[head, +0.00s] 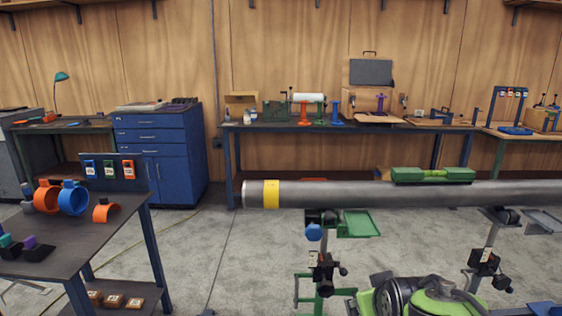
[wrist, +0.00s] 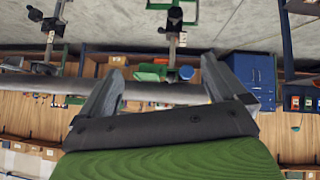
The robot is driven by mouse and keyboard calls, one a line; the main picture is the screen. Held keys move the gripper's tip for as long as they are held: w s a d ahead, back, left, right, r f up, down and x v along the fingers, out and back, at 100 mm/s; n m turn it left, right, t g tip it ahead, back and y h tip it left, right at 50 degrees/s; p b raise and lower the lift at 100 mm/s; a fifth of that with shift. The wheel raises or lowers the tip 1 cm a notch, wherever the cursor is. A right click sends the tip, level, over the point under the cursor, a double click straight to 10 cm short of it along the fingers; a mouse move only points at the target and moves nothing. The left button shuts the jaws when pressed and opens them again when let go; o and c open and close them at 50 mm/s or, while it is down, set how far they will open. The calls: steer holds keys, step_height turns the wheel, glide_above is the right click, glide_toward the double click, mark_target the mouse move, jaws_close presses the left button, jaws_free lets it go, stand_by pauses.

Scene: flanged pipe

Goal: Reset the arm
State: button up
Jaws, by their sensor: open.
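My gripper (wrist: 164,72) shows only in the wrist view, where the room appears upside down. Its two grey fingers are spread well apart, with nothing held between them. A dark bar and a green surface fill the bottom of that view.
A dark table (head: 100,235) with orange and blue rings is at left. A blue drawer cabinet (head: 158,160) and workbenches line the wall. Open floor (head: 215,250) lies between.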

steer(key=s+a+f+m+g+y, duration=0.1)
steer(key=s, duration=0.9)
steer(key=s+a+f+m+g, duration=0.1)
steer(key=s+a+g, duration=0.1)
steer(key=s, duration=0.8)
step_height(320, 180, up, 16)
steer(key=p, duration=1.5)
steer(key=shift+d+f, duration=0.2)
steer(key=shift+f, duration=0.05)
steer(key=shift+o, duration=0.2)
